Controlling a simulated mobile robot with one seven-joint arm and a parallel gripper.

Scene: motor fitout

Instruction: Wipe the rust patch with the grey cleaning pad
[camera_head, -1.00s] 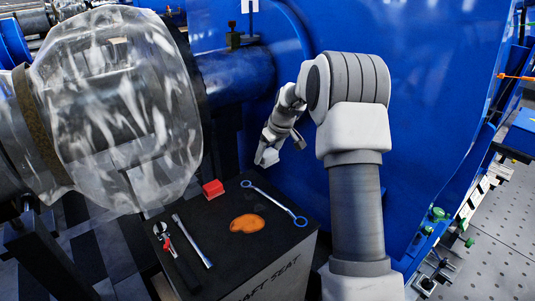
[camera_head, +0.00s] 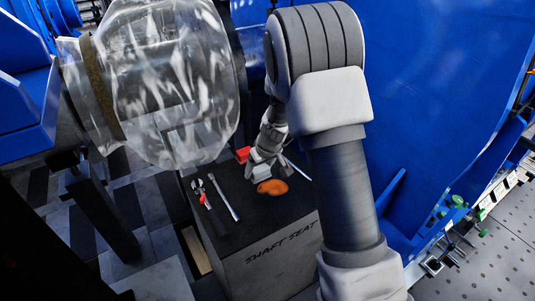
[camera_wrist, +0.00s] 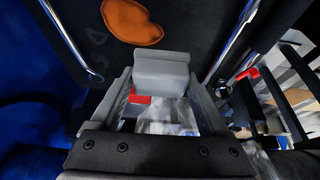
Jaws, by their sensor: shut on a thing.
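The rust patch (camera_head: 272,187) is an orange irregular blotch on the dark top of the block marked SHAFT SEAT (camera_head: 270,252). It also shows at the top of the wrist view (camera_wrist: 131,22). My gripper (camera_head: 262,163) is shut on the grey cleaning pad (camera_head: 261,172), a small light grey block. In the wrist view the pad (camera_wrist: 162,72) sits between the fingertips. The pad is just behind and left of the patch in the head view and does not cover it. I cannot tell whether the pad touches the top.
A red block (camera_head: 243,154) lies close beside my gripper. A plain metal tool (camera_head: 224,199) and a wrench with a red part (camera_head: 203,193) lie at left. A large plastic-wrapped shaft (camera_head: 165,80) hangs at left; a blue housing (camera_head: 430,100) stands behind.

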